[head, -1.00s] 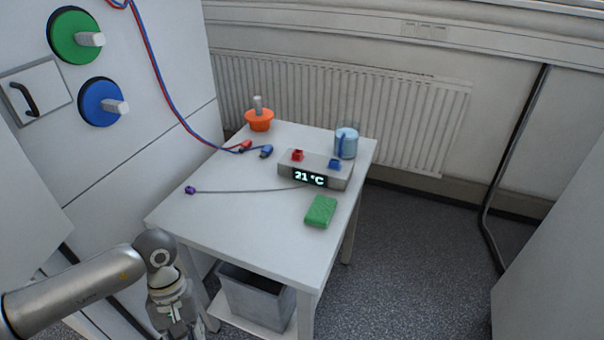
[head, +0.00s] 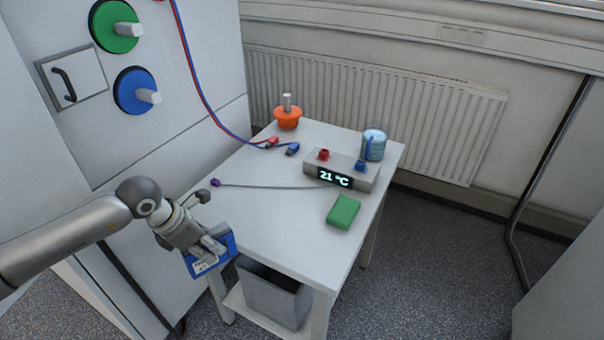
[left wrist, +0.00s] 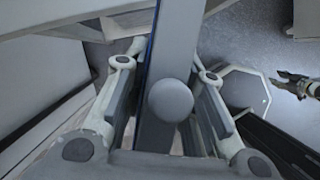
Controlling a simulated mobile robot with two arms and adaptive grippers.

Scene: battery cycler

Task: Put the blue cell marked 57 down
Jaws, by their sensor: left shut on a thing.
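My left gripper (head: 210,248) is shut on a blue cell (head: 230,243) with a white label. The label's number is too small to read. The gripper holds the cell tilted at the table's near left corner, and the cell overlaps the table edge in the head view. I cannot tell whether it touches the table (head: 265,235). In the left wrist view, the cell shows edge-on as a long slab (left wrist: 170,50) between the fingers. What seems to be my right gripper (left wrist: 292,82) is small at the right edge of that view, its jaws unclear.
On the table are a green block (head: 343,212), a grey box reading 21 °C (head: 320,161), a blue-and-clear jar (head: 374,145), an orange holder (head: 288,121), lead plugs (head: 292,149) and a thin cable (head: 255,186). The table's near left part is clear. A grey bin (head: 275,295) stands below.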

